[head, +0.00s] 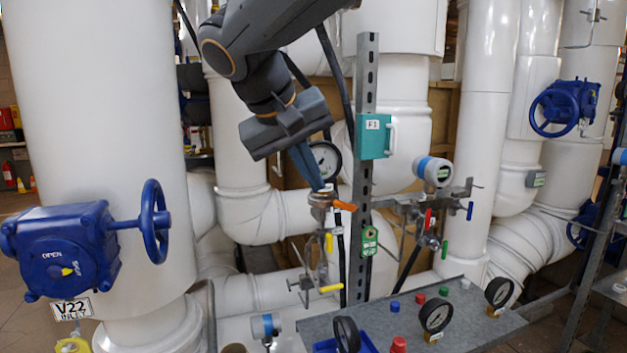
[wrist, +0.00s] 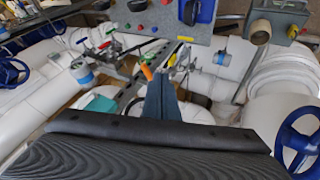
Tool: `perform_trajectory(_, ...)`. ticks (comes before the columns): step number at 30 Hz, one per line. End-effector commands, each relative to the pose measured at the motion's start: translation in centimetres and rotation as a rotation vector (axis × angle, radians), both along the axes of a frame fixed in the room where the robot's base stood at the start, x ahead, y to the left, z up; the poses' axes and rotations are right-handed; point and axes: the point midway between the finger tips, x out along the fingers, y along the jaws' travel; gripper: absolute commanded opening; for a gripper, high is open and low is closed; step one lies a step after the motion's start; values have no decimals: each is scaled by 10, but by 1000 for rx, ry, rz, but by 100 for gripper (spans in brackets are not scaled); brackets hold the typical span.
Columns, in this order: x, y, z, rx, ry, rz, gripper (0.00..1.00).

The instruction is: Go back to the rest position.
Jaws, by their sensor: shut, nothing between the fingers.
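My gripper (head: 317,186) hangs from the upper middle of the head view, pointing down. Its blue-grey fingers are together with nothing between them. The fingertips (wrist: 160,80) also show in the wrist view. In the head view they appear right above a small brass-coloured valve fitting (head: 320,200) with an orange lever (head: 344,206). In the wrist view the orange lever (wrist: 146,72) is just left of the fingertips. I cannot tell whether the fingers touch the fitting.
A teal box (head: 374,138) on a slotted steel post stands right of my gripper. A dial gauge (head: 325,160) is close behind the fingers. A grey bench (head: 460,325) with gauges and coloured caps lies below. Blue handwheels (head: 154,221) and large white pipes surround the area.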

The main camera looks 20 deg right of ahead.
Motion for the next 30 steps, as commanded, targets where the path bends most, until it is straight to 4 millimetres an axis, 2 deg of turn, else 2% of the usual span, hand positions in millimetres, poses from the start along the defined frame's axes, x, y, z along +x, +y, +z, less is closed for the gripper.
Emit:
perform_trajectory(8, 0, 0, -4, 2, 8, 3, 0)
perform_trajectory(11, -1, 0, -27, 22, 50, 23, 0)
perform_trajectory(14, -7, 0, -75, 74, 137, 67, 0)
perform_trajectory(17, -22, 1, -139, 161, 238, 118, 0)
perform_trajectory(18, -30, 1, -165, 202, 274, 134, 0)
perform_trajectory(21, -53, 2, -224, 306, 337, 163, 0)
perform_trajectory(24, -76, 1, -269, 392, 366, 172, 0)
perform_trajectory(27, -94, 0, -299, 449, 373, 169, 0)
perform_trajectory(30, -104, -1, -313, 478, 371, 165, 0)
